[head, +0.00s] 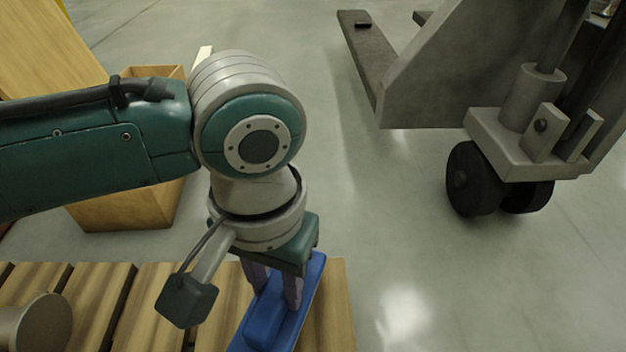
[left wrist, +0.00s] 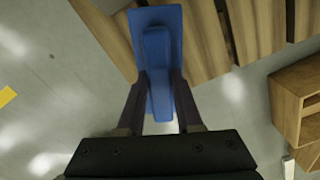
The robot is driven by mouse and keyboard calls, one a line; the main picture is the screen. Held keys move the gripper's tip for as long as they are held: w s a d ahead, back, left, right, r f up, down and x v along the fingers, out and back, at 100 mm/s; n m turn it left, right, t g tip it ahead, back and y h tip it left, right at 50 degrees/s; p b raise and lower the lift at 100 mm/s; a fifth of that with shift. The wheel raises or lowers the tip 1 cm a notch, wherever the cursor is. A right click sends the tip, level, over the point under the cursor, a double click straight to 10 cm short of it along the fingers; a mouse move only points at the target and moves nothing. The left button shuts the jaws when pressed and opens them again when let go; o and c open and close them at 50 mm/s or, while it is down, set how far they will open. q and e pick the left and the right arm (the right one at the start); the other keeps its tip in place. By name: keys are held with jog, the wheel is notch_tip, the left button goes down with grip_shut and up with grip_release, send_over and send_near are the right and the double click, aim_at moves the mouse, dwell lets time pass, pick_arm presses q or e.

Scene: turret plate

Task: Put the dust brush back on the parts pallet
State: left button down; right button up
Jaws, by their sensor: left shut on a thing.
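The dust brush (head: 266,320) is blue, with a flat base and a raised grip along it. My left gripper (head: 272,298) points down and is shut on the raised grip. The brush also shows in the left wrist view (left wrist: 157,50), between my two dark fingers. The parts pallet (head: 335,315) is made of wooden slats and fills the lower left of the head view. The brush is over its right end slats; I cannot tell whether it touches them. The pallet shows in the left wrist view (left wrist: 255,25) behind the brush. My right gripper is not in view.
A metal cylinder (head: 38,326) stands on the pallet at the lower left. A wooden box (head: 125,212) stands on the floor behind the pallet. A grey pallet jack (head: 435,95) with black wheels (head: 475,180) is at the upper right. The floor right of the pallet is clear.

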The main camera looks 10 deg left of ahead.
pick_arm(q)
notch_tip(320, 180, down, 4)
jog(key=shift+r+b, duration=0.25)
jog(key=shift+b, duration=0.85)
jog(key=shift+r, duration=0.1)
jog(key=c, duration=0.6)
grip_release()
